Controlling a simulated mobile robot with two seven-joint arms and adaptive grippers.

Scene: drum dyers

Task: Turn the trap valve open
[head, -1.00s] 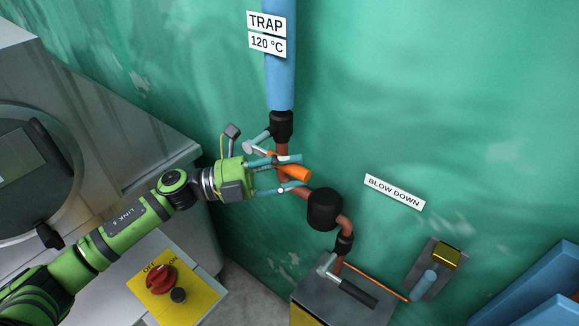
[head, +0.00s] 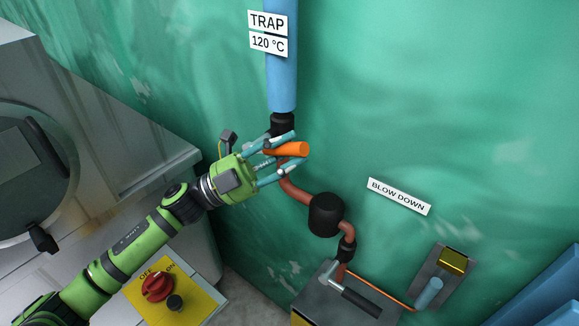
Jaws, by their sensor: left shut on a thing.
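The trap valve's orange handle (head: 292,149) sits on the copper pipe (head: 291,189) below the blue pipe (head: 282,75) labelled TRAP (head: 267,22). The handle points right and slightly up. My left gripper (head: 294,151) comes in from the lower left and is shut on the orange handle, with a blue finger above it and one below it. The valve body behind the handle is mostly hidden by the gripper. My right gripper is not in the picture.
A BLOW DOWN sign (head: 400,196) is on the green wall. A yellow switch panel (head: 177,292) with a red knob (head: 158,286) stands lower left.

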